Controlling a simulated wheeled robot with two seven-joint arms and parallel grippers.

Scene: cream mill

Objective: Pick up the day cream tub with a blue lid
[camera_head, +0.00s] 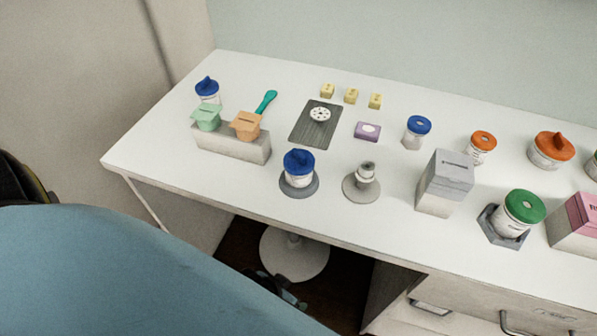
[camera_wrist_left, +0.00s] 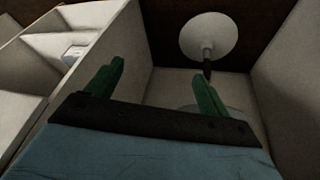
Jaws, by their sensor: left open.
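Three tubs with blue lids are on the white table (camera_head: 150,150) in the head view. One (camera_head: 417,133) has a flat lid and stands right of centre. One (camera_head: 298,170) has a peaked lid and sits on a round grey base near the front edge. One (camera_head: 207,91) has a peaked lid and stands at the back left, partly hidden by a block. Their labels are too small to read, so I cannot tell which is day cream. My left gripper (camera_wrist_left: 156,88) is open and empty in the left wrist view, with no tub there. My right gripper is not in view.
A dark mat (camera_head: 327,134), a stepped grey stand (camera_head: 362,187), a grey box (camera_head: 445,182) and a green-lidded tub (camera_head: 523,208) are nearby. A round white foot (camera_wrist_left: 210,37) and cabinet panels show in the wrist view.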

